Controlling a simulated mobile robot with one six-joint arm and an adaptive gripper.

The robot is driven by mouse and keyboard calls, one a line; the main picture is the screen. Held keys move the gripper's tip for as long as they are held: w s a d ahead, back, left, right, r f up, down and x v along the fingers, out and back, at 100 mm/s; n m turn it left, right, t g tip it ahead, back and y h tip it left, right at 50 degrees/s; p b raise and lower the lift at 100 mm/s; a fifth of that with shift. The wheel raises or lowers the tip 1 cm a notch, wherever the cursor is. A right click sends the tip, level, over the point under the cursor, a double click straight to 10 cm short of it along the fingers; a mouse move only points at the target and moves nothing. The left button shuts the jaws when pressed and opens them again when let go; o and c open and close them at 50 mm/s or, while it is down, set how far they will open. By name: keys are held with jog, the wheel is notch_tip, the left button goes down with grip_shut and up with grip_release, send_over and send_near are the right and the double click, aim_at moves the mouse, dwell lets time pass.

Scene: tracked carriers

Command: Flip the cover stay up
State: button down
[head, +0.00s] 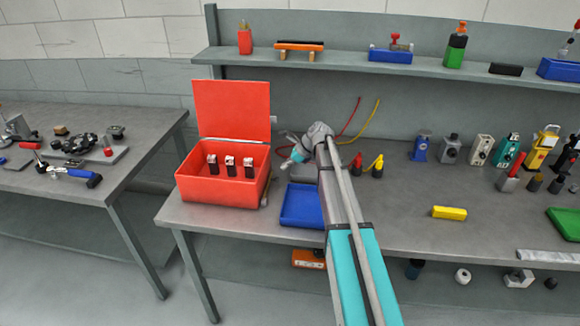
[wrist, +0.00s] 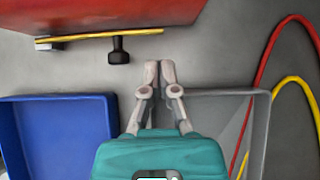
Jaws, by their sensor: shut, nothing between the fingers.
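The red box (head: 222,188) stands on the bench with its red cover (head: 232,110) upright; several small dark-and-red items sit inside. In the wrist view the red box (wrist: 90,12) fills the top left. A thin yellow bar (wrist: 90,38) runs along its lower edge, with a black knob (wrist: 119,52) below it; this looks like the cover stay, though its hinge is unclear. My gripper (wrist: 160,64) is shut and empty, its tips to the right of the knob and apart from it. In the head view my gripper (head: 287,157) is just right of the box.
A blue tray (head: 302,222) lies in front of my gripper, with a grey tray (wrist: 262,120) beside it. Red (wrist: 262,75) and yellow (wrist: 280,82) cables curve at the right. Small devices stand along the bench's right; a shelf (head: 350,61) runs behind.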

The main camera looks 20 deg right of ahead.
aim_at(277, 173)
jog(key=shift+b+x, duration=1.85)
jog(key=shift+x, duration=0.95)
jog(key=shift+d, duration=0.1)
